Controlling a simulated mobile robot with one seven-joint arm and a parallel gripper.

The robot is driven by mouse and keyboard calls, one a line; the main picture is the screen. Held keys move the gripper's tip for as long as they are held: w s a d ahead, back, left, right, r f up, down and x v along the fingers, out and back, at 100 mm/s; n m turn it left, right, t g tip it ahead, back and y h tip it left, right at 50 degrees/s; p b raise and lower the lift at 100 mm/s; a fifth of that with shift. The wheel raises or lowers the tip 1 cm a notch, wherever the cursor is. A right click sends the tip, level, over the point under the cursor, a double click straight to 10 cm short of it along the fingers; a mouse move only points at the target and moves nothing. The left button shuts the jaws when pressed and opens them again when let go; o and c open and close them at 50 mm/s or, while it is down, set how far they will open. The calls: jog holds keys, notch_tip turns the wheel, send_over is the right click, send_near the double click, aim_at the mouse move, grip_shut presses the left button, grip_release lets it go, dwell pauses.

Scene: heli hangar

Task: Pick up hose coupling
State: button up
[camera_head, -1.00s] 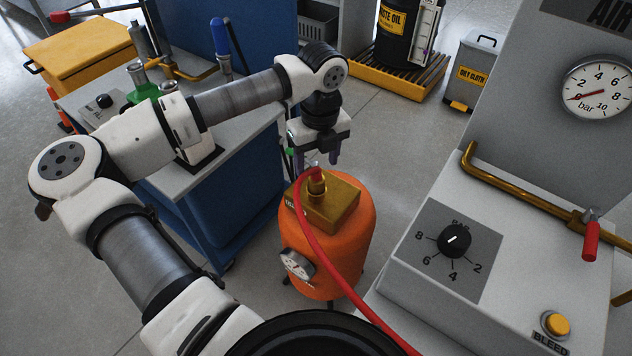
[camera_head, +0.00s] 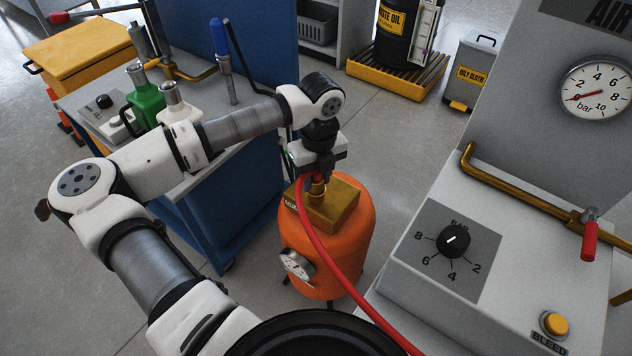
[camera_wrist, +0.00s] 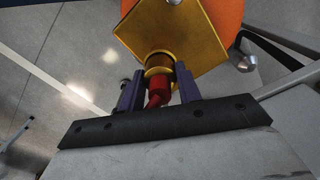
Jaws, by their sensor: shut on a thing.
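The hose coupling (camera_wrist: 159,82) is a brass and red fitting at the end of the red hose (camera_head: 318,240). It sits at the brass block (camera_head: 335,209) on top of the orange tank (camera_head: 349,250). My gripper (camera_head: 315,178) is over the block and shut on the coupling. In the wrist view the dark fingers (camera_wrist: 158,92) stand on either side of the coupling. The coupling appears to be still at the block; whether it is seated there I cannot tell.
A grey air panel with a pressure knob (camera_head: 453,240), a yellow bleed button (camera_head: 555,323) and a brass pipe (camera_head: 510,190) stands at right. A blue cart (camera_head: 232,215) with bottles stands left of the tank. A waste oil drum (camera_head: 402,35) is behind.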

jog(key=shift+c, duration=1.1)
